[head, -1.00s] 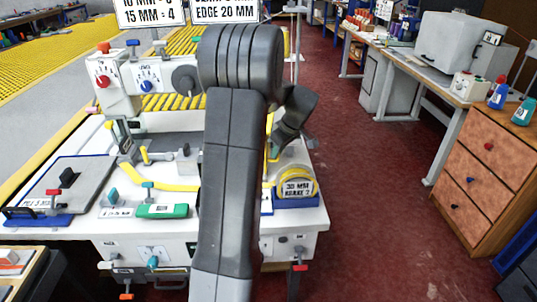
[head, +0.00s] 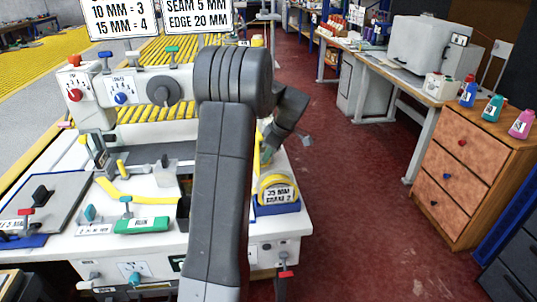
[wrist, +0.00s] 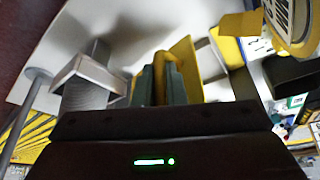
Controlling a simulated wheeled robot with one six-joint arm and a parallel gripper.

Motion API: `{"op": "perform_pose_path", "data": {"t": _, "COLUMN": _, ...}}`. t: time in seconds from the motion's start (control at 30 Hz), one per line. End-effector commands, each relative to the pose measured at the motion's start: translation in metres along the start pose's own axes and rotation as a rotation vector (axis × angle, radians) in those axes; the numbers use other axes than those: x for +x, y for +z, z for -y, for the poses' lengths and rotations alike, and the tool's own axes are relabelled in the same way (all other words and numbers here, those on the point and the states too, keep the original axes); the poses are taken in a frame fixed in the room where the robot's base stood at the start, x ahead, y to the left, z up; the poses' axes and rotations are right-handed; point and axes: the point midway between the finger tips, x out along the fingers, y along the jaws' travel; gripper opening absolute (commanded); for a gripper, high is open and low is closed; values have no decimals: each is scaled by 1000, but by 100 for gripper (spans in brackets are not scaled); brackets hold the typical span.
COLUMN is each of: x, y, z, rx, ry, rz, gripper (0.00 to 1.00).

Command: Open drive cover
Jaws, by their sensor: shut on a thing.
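A yellow panel, which looks like the drive cover (wrist: 184,62), stands upright in the middle of the wrist view. My gripper (wrist: 160,82) has its two grey-green fingers close together at the yellow panel and is shut on it. In the head view my gripper (head: 270,141) is at the right end of the white sewing machine (head: 135,85). There a narrow yellow strip of the panel (head: 257,160) shows beside my arm. My arm hides most of the panel and the machine's right end. I cannot tell how far the cover is open.
A yellow tape roll (head: 278,190) in a blue holder sits at the table's right edge, near my gripper. A grey metal bracket (wrist: 90,78) is left of the fingers in the wrist view. The red floor (head: 345,200) is clear up to the wooden drawers (head: 462,175).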

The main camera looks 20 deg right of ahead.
Motion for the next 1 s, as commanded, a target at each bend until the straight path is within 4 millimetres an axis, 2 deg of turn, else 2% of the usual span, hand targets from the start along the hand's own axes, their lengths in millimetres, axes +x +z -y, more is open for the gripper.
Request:
{"op": "perform_pose_path", "data": {"t": 0.13, "x": -2, "y": -3, "z": -1, "rx": -1, "ry": 5, "rz": -4, "gripper": 0}}
{"op": "perform_pose_path", "data": {"t": 0.17, "x": -2, "y": -3, "z": -1, "rx": -1, "ry": 5, "rz": -4, "gripper": 17}}
{"op": "perform_pose_path", "data": {"t": 0.23, "x": -2, "y": -3, "z": -1, "rx": -1, "ry": 5, "rz": -3, "gripper": 30}}
{"op": "perform_pose_path", "data": {"t": 0.27, "x": -1, "y": -3, "z": -1, "rx": -1, "ry": 4, "rz": -3, "gripper": 33}}
{"op": "perform_pose_path", "data": {"t": 0.53, "x": -2, "y": -1, "z": 0, "rx": 0, "ry": 2, "rz": -1, "gripper": 33}}
{"op": "perform_pose_path", "data": {"t": 0.67, "x": -12, "y": -1, "z": -1, "rx": 0, "ry": 4, "rz": -2, "gripper": 33}}
{"op": "perform_pose_path", "data": {"t": 0.77, "x": -30, "y": -1, "z": -1, "rx": 0, "ry": 6, "rz": -2, "gripper": 33}}
{"op": "perform_pose_path", "data": {"t": 1.0, "x": -86, "y": -2, "z": -1, "rx": -2, "ry": 7, "rz": -3, "gripper": 33}}
